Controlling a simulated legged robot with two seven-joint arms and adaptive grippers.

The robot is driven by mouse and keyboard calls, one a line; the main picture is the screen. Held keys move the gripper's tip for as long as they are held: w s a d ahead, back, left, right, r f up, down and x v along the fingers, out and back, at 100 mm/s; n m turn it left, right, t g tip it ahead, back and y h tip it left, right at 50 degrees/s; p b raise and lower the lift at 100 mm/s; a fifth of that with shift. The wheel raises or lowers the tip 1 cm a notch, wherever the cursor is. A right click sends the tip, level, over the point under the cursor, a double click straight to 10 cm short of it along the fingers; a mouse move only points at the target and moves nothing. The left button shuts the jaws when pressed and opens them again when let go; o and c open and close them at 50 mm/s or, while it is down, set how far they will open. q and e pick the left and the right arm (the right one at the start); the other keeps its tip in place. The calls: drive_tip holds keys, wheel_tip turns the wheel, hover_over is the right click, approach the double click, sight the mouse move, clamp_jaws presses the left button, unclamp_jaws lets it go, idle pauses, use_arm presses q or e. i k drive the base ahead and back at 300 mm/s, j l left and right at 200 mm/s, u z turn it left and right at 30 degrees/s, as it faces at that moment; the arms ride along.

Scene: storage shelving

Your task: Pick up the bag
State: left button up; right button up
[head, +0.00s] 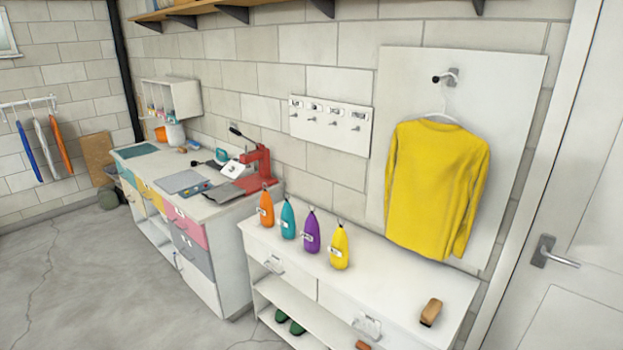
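No single thing is plainly a bag. On the white cabinet (405,283) stand several small pouch-like things in a row, each with a pale tag and a small loop on top: orange (266,211), teal (288,222), purple (311,235) and yellow (339,250). I cannot tell whether they are bags. A dark rounded thing (108,199) sits on the floor by the far counter, too small to make out. Neither of my grippers is in view.
A brown brush-like block (431,312) lies at the cabinet's right. A yellow sweater (436,190) hangs above. A red press (257,167) stands on the drawer counter (150,163). A white door (560,230) is at right. The grey floor (75,270) at left is clear.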

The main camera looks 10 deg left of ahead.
sight(287, 223)
drive_tip(key=i+j+z, duration=0.1)
drive_tip(key=z, duration=0.25)
drive_tip(key=i+j+z, duration=0.1)
drive_tip(key=z, duration=0.25)
drive_tip(key=j+z, duration=0.35)
drive_tip(key=i+l, duration=0.05)
drive_tip(key=l, duration=0.05)
